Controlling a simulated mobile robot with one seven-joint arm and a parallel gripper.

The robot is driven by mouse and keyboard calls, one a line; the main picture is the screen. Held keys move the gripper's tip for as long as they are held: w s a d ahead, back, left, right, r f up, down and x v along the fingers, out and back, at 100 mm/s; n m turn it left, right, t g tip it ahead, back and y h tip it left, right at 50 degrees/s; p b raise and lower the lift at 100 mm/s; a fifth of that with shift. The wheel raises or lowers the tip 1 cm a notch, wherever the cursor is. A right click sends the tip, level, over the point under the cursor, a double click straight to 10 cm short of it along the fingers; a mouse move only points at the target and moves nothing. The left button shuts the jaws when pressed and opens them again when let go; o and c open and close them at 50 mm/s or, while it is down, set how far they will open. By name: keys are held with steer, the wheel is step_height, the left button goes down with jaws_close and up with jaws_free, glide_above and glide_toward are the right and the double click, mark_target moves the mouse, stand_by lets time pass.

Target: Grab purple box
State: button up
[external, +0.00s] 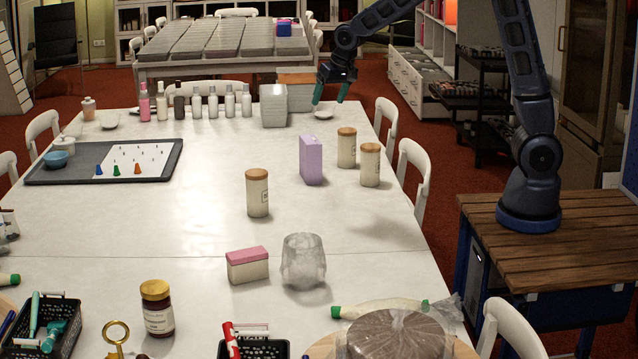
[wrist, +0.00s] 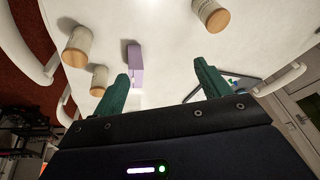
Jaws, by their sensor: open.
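The purple box (external: 311,160) is a tall narrow carton standing upright on the white table, near its right side.
Two wood-lidded jars (external: 346,148) (external: 369,165) stand right of the box, and another jar (external: 257,193) stands in front to its left. A pink-topped box (external: 247,265) and a clear glass (external: 303,261) are nearer. Several bottles (external: 212,103) line the back. The table's middle is clear.

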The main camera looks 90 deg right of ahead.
steer(key=w+d+f+m+g+h, duration=0.1)
steer(key=w+d+f+m, duration=0.15)
steer(key=d+f, duration=0.65)
steer(key=m+g+h, duration=0.1)
steer(key=m+h, duration=0.1)
glide_toward(311, 140)
steer(key=shift+x, duration=6.4)
steer(key=shift+d+r, duration=0.1)
steer(key=shift+f, duration=0.25)
